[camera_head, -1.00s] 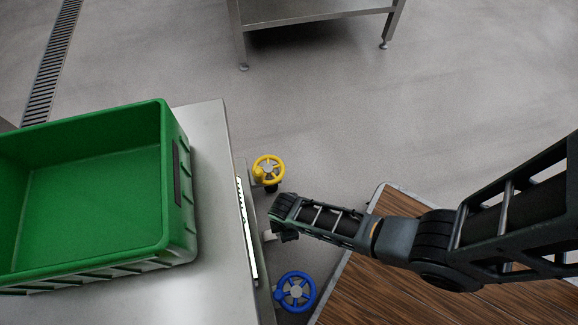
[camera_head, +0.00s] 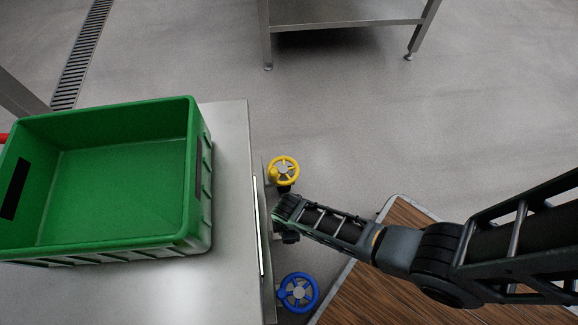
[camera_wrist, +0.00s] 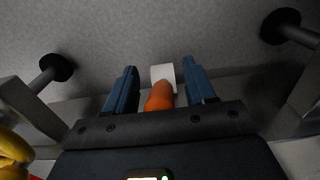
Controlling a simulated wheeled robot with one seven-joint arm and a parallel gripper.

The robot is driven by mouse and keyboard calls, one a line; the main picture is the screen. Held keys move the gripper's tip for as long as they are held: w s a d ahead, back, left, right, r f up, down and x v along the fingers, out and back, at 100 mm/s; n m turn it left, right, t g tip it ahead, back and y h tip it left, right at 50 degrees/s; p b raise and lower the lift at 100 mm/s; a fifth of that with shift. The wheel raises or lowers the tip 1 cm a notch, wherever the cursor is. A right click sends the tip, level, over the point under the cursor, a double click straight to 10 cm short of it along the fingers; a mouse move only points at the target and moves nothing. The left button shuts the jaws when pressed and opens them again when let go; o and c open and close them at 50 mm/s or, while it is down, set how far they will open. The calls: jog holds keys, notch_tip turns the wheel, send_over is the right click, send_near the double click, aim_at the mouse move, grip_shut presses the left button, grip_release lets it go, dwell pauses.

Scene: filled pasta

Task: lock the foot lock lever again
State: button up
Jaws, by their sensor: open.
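An orange lever (camera_wrist: 160,97) shows in the wrist view, low between the two blue fingers of my gripper (camera_wrist: 160,70). A pale block (camera_wrist: 162,76) sits at the lever's far end. The fingers are open, one on each side of the lever, with a visible gap to it on both sides. In the head view my wrist is at the side of the steel table (camera_head: 228,150), between the yellow and blue handwheels. My fingers and the lever are hidden there by the arm.
The yellow handwheel (camera_head: 284,170) and blue handwheel (camera_head: 298,293) flank my wrist closely. A green crate (camera_head: 203,190) stands on the table. Dark round feet (camera_wrist: 57,67) show in the wrist view. A wood-topped surface (camera_head: 405,222) lies under my arm. Open floor lies beyond.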

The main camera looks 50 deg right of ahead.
jog(key=shift+o, duration=0.6)
notch_tip(320, 180, up, 9)
jog(key=p, duration=0.9)
jog(key=shift+r, duration=0.1)
jog(key=shift+s+d, duration=0.1)
jog(key=shift+s, duration=0.05)
